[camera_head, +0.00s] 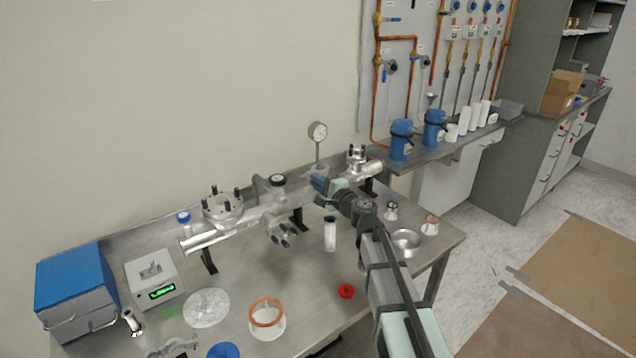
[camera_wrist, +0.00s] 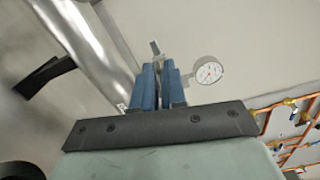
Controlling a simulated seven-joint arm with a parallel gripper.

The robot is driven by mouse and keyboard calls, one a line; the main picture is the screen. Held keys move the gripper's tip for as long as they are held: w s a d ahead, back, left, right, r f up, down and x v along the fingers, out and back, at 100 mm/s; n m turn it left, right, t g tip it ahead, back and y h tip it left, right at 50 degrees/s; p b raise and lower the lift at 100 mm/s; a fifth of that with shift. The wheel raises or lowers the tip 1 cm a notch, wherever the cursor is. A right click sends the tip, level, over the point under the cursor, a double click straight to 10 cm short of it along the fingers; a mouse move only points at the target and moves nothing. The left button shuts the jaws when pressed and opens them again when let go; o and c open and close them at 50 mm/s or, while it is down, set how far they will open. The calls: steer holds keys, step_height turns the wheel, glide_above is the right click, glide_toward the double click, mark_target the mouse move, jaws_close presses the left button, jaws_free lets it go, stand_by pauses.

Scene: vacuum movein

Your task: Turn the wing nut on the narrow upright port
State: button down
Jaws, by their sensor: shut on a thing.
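My gripper (camera_head: 318,185), with blue fingers, is at the metal vacuum pipe (camera_head: 262,214), close beside the narrow upright port (camera_head: 318,168) that carries the round gauge (camera_head: 318,132). In the wrist view my gripper (camera_wrist: 158,72) has its two fingers close together. A small grey metal piece (camera_wrist: 155,47), apparently the wing nut, shows at the fingertips, and the fingers are shut on it. Most of it is hidden by the fingers. The gauge (camera_wrist: 209,72) stands just right of the fingers there, and the pipe (camera_wrist: 95,45) runs past on the left.
A wide flange with dark studs (camera_head: 222,206) is on the pipe at left; a smaller studded port (camera_head: 357,156) is at right. A white cylinder (camera_head: 330,234), red knob (camera_head: 346,291), metal bowl (camera_head: 406,241) and orange-rimmed ring (camera_head: 266,316) lie on the bench (camera_head: 300,275).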

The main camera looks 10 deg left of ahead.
steer(key=n, duration=1.2)
steer(key=shift+f, duration=0.15)
steer(key=shift+n, duration=0.3)
steer(key=c, duration=1.5)
jaws_free()
steer(key=shift+d, duration=0.1)
steer(key=v, duration=1.3)
steer(key=shift+s+d, duration=0.2)
steer(key=shift+s, duration=0.05)
steer(key=shift+o, duration=0.2)
